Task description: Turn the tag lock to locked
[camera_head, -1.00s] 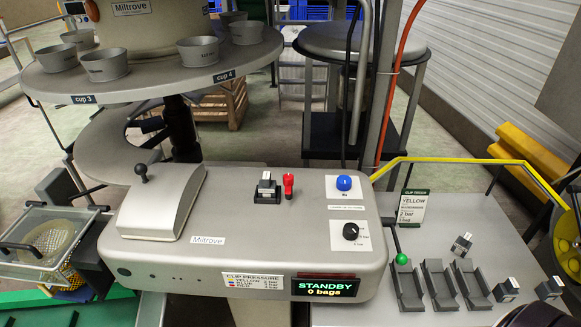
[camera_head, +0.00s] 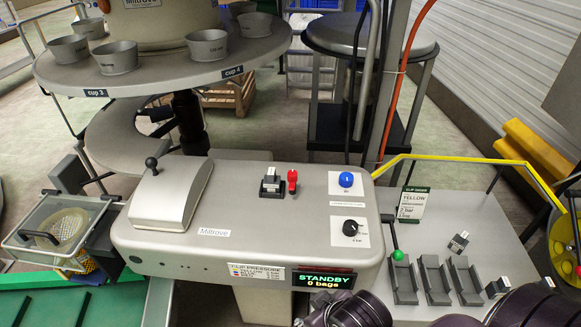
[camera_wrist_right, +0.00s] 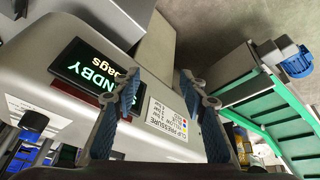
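A red handle (camera_head: 292,181) stands upright on top of the grey machine housing (camera_head: 225,247), beside a small black block with a white tag (camera_head: 270,185). No lock label is readable there, so I cannot tell for sure that this is the tag lock or how it is set. My right gripper (camera_wrist_right: 162,80) is open and empty in the right wrist view, its two blue-padded fingers apart in front of the housing's front face. The lit display reads STANDBY, 0 bags (camera_head: 324,281). My left gripper is not in view.
A blue button (camera_head: 346,180) and a black knob (camera_head: 350,228) sit right of the red handle. A grey lever cover (camera_head: 170,195) is at the left. A round table with cups (camera_head: 208,48) overhangs behind. Tag trays (camera_head: 435,280) and a green-knobbed lever (camera_head: 397,255) stand right.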

